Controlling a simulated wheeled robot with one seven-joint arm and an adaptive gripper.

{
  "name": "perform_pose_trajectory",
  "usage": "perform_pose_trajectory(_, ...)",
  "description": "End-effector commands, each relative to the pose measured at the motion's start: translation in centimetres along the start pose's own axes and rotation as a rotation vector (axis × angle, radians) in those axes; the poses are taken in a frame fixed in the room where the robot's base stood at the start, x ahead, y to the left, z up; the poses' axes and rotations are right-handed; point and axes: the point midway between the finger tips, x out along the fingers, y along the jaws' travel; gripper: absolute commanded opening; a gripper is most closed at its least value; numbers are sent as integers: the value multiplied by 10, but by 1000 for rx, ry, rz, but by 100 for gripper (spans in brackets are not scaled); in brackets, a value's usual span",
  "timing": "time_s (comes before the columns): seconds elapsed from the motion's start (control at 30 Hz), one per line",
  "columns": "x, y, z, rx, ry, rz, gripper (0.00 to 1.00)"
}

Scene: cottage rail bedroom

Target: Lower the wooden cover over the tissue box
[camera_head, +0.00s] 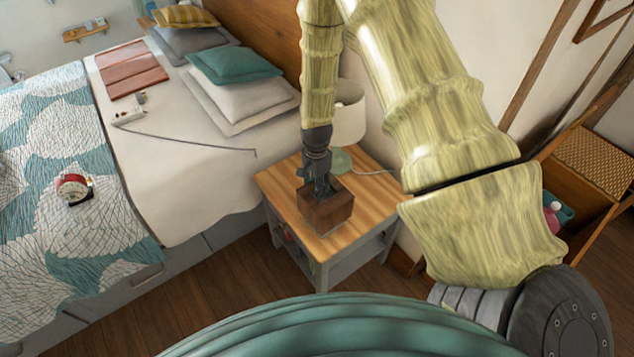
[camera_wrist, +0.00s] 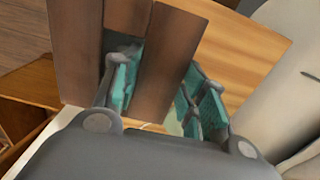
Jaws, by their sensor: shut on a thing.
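The wooden cover (camera_head: 326,213) is a dark brown box shape at the nightstand's top, near its front. In the wrist view the cover (camera_wrist: 76,50) has a slot in its face. My gripper (camera_head: 318,183) comes down on it from above. In the wrist view my gripper (camera_wrist: 163,72) has one teal-padded finger in the slot and the other outside the cover's edge, shut on the strip of wood between them. I cannot tell whether the cover touches the nightstand. The tissue box is not visible; the cover may hide it.
The wooden-topped nightstand (camera_head: 284,186) has bare surface around the cover. A lamp (camera_head: 349,117) with a pale shade stands behind it. The bed (camera_head: 170,195) is to the left, with a thin rod (camera_head: 185,139) on it. A wooden cabinet (camera_head: 585,190) stands at the right.

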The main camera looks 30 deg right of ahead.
Motion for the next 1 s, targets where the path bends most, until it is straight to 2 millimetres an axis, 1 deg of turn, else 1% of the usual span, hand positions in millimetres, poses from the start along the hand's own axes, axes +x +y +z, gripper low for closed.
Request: perform_pose_trajectory(1.0, 18, 0, 0, 1, 0, 0, 0)
